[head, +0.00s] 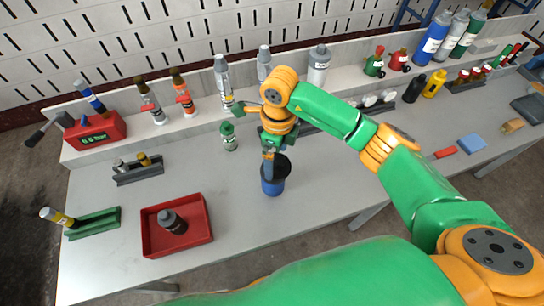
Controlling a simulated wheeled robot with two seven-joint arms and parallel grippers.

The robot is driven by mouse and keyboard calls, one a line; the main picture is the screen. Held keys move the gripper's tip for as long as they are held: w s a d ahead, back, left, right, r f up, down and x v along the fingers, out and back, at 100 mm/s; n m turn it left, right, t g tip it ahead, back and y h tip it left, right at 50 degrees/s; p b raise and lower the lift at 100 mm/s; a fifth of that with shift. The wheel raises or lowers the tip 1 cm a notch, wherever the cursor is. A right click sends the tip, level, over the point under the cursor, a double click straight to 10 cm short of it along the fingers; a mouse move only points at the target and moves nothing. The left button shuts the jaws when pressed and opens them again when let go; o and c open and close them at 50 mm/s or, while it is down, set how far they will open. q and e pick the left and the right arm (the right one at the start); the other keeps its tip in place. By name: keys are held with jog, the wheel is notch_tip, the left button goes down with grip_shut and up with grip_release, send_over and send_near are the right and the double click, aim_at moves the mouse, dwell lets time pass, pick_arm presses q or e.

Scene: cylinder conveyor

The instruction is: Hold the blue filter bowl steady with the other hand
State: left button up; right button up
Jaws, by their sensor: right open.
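The blue filter bowl (272,187), a short blue cup with a wide black rim, stands upright on the grey workbench (320,200). My right gripper (269,168) reaches down over it from behind. Its fingers are open, and a fingertip overlaps the bowl's dark mouth in the head view. I cannot tell whether the fingers touch the bowl. Part of the rim is hidden behind the gripper. My left gripper is not in view.
A red tray (207,238) with a dark-capped grey canister (172,222) lies left of the bowl. A small green bottle (228,136) stands behind it. Several spray bottles line the back shelf.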

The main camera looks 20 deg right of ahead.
aim_at(278, 168)
jog(key=f, duration=0.1)
jog(key=s+f, duration=0.1)
jog(key=f+p, duration=0.1)
jog(key=f, duration=0.1)
jog(key=shift+s+d, duration=0.15)
jog(key=shift+d, duration=0.1)
jog(key=shift+w+a+f, duration=0.15)
jog(key=shift+w+f, duration=0.1)
jog(key=shift+w, duration=0.05)
jog(key=shift+r, duration=0.1)
jog(key=c, duration=1.1)
